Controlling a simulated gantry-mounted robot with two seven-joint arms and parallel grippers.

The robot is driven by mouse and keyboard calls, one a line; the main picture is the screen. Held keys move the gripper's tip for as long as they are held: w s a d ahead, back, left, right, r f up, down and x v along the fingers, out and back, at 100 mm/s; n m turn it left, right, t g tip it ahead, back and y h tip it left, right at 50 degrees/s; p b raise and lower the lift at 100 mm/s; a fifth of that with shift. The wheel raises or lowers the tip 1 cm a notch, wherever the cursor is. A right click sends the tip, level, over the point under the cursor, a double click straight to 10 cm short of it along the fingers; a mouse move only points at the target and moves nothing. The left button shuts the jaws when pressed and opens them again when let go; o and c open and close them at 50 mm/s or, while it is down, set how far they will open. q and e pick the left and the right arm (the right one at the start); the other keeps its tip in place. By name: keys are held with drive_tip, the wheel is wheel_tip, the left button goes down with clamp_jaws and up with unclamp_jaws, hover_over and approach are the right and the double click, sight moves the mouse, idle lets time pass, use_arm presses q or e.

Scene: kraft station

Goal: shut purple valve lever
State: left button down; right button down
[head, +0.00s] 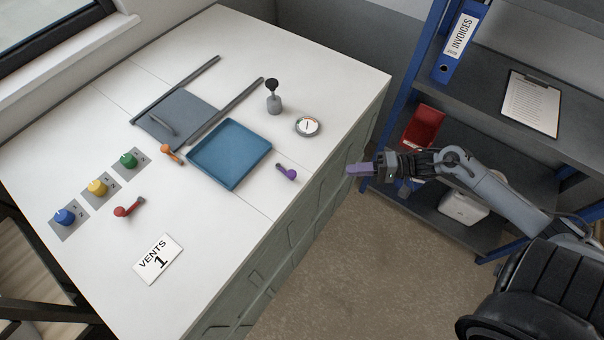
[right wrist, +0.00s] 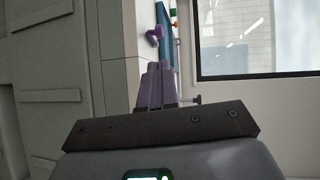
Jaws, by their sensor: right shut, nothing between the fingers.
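The purple valve lever (head: 286,173) is on the white worktop near its right edge, just right of the blue tray. Its handle slants from upper left to lower right. It also shows in the right wrist view (right wrist: 154,36), beyond my fingertips. My right gripper (head: 352,170) is shut and empty, with its purple fingers pointing left. It hangs past the worktop's right edge, apart from the lever. The shut fingers also show in the right wrist view (right wrist: 158,75). My left gripper is not in view.
A blue tray (head: 230,153), an orange lever (head: 171,154), a red lever (head: 128,207), a gauge (head: 308,126) and a black-topped plunger (head: 273,97) are on the worktop (head: 215,255). Several coloured knobs and a "VENTS 1" card (head: 158,259) lie left. Shelving (head: 490,90) stands right.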

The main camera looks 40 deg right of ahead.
idle(0.4)
drive_tip(key=p, duration=0.1)
approach(285, 170)
drive_tip(key=a, duration=0.2)
drive_tip(key=a+r, duration=0.1)
drive_tip(key=a, duration=0.1)
drive_tip(key=shift+w+a+r, duration=0.1)
drive_tip(key=shift+r, duration=0.1)
idle(0.4)
